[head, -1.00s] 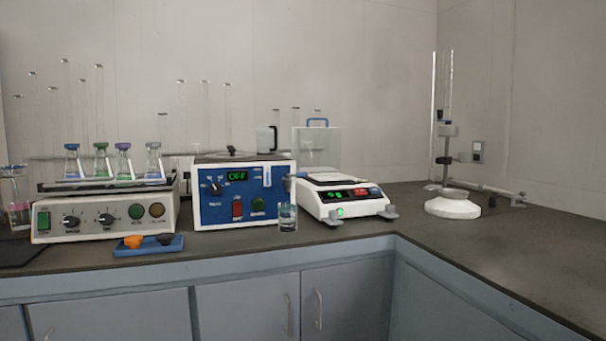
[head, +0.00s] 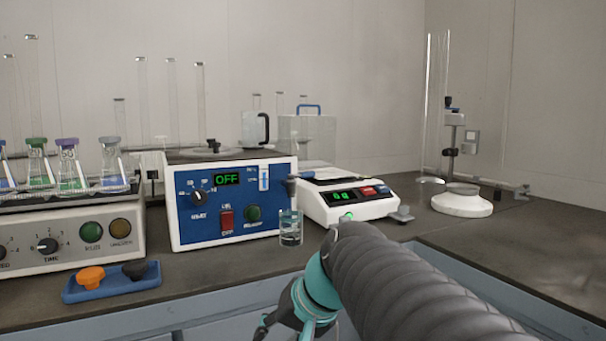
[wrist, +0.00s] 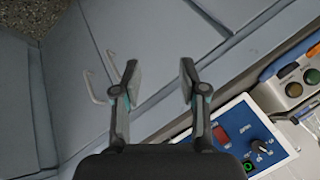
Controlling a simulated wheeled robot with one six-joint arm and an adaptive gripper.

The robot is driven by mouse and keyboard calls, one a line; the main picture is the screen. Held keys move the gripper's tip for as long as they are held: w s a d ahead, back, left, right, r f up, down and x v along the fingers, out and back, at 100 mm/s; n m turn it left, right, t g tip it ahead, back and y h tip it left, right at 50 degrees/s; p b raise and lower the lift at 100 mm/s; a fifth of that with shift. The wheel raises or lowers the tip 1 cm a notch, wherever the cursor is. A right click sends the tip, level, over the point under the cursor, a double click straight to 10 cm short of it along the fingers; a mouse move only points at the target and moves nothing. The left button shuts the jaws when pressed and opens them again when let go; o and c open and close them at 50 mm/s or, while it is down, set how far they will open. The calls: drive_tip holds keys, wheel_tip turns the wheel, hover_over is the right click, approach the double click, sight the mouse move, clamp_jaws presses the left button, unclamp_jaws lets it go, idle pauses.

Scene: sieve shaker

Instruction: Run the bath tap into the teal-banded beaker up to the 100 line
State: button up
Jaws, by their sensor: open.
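The clear beaker (head: 290,228) stands on the bench at the right front corner of the blue-fronted water bath (head: 240,217). It looks partly filled near its bottom; its band and the 100 line are too small to read. The bath's dark tap (head: 291,187) sticks out at its right side, just above the beaker. The bath display reads OFF. My gripper (wrist: 158,80) is open and empty in the wrist view, over the blue-grey cabinet fronts, apart from the beaker. In the head view my arm hides the bench edge at the lower right.
A balance (head: 348,205) stands close right of the beaker. A blue tray (head: 108,285) with an orange and a black piece lies at the front left, below the flask shaker (head: 70,245). A white-based stand (head: 462,203) is at the right.

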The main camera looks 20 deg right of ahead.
drive_tip(key=w+d+r+m+t+y, duration=0.25)
drive_tip(key=w+d+r+m, duration=0.25)
drive_tip(key=w+d+r, duration=0.55)
drive_tip(key=m+t+y, duration=0.1)
drive_tip(key=m+t, duration=0.2)
drive_tip(key=t, duration=0.3)
approach(311, 174)
drive_tip(key=p+x, duration=0.2)
drive_tip(key=x, duration=0.9)
clamp_jaws()
